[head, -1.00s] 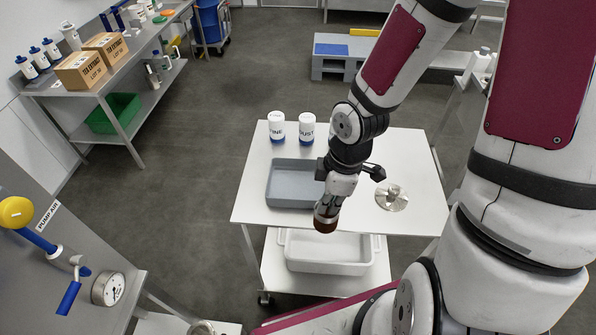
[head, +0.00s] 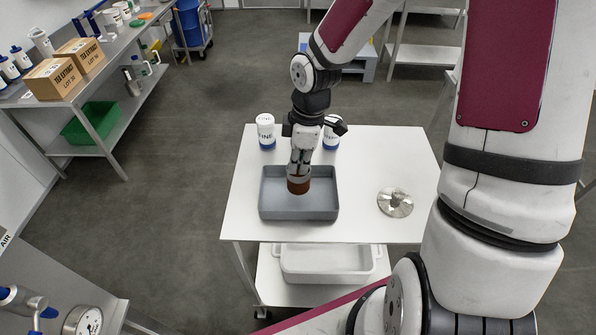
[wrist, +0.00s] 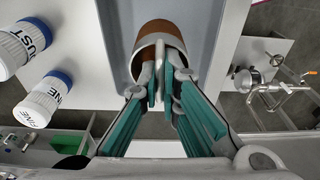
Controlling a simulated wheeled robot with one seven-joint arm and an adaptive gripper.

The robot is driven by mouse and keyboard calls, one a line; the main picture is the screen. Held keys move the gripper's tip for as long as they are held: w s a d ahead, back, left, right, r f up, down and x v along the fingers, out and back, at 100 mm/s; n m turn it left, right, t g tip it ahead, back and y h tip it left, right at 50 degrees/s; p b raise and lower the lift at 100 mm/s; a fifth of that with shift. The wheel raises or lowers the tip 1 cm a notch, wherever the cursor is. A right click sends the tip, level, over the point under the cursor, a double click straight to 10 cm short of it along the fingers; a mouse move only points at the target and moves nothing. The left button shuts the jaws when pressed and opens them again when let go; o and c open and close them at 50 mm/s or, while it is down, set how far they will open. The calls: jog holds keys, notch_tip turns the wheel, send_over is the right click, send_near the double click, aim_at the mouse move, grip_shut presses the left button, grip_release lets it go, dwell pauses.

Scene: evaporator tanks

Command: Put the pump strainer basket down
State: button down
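The pump strainer basket (head: 298,184) is a small brown cup with a metal rim. My gripper (head: 299,168) holds it over the grey tray (head: 327,206) on the white table. In the wrist view the basket (wrist: 158,32) has its rim toward me, and my gripper (wrist: 163,85) has its teal-padded fingers closed on the rim. The tray (wrist: 112,40) shows around the basket there. I cannot tell whether the basket touches the tray floor. The tray looks otherwise empty.
Two white tubs with blue bands, the left one (head: 266,132) and the right one (head: 331,136), stand behind the tray. A round metal part (head: 395,202) lies to its right. A white bin (head: 327,262) sits on the shelf below. The table (head: 375,160) is clear at the back right.

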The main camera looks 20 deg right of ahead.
aim_at(299, 175)
jog(key=shift+f, duration=1.7)
jog(key=shift+f, duration=0.15)
jog(key=c, duration=1.8)
grip_release()
